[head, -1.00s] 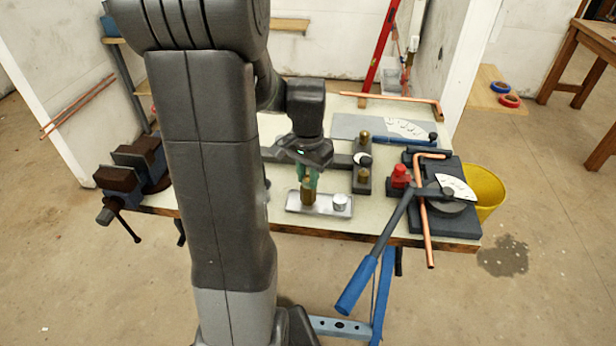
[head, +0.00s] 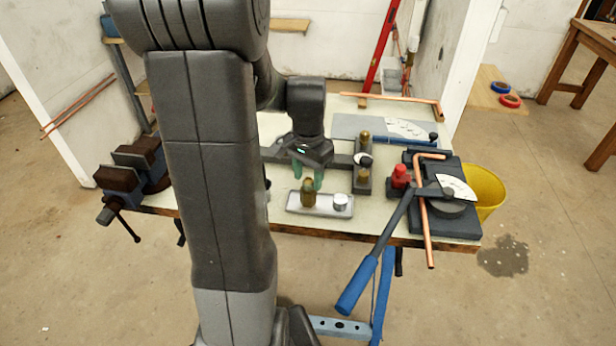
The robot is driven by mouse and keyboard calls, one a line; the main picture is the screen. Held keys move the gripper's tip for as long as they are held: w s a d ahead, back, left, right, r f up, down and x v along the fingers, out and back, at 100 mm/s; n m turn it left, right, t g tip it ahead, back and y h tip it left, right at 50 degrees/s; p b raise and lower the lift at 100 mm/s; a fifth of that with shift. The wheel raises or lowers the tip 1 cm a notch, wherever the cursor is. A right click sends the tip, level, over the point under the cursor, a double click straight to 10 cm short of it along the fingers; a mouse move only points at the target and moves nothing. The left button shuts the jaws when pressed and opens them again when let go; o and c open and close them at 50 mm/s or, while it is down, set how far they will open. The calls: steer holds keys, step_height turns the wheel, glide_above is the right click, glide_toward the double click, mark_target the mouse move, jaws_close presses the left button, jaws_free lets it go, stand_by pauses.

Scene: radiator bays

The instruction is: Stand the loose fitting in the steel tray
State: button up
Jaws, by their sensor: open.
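The steel tray (head: 322,208) lies near the front edge of the workbench. A brass fitting (head: 308,193) stands upright in the left part of the tray. A short silver-white cylinder (head: 340,202) stands in the tray to its right. My gripper (head: 308,180) has green fingertips. It is open and empty, just above and behind the fitting, with the fingers apart; whether a finger still touches the fitting cannot be told. Two more brass fittings (head: 363,174) stand on a dark rack to the right of my gripper.
A pipe bender with a blue-handled lever (head: 357,285) and copper pipe stands at the bench's right, next to a red part (head: 401,175). A vise (head: 138,165) is at the left end. A blue-grey plate (head: 385,129) lies at the back. A yellow bucket (head: 484,190) stands beyond the right edge.

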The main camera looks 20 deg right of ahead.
step_height(320, 180, up, 11)
steer(key=shift+r, duration=0.15)
stand_by(0.4)
steer(key=shift+f, duration=4.4)
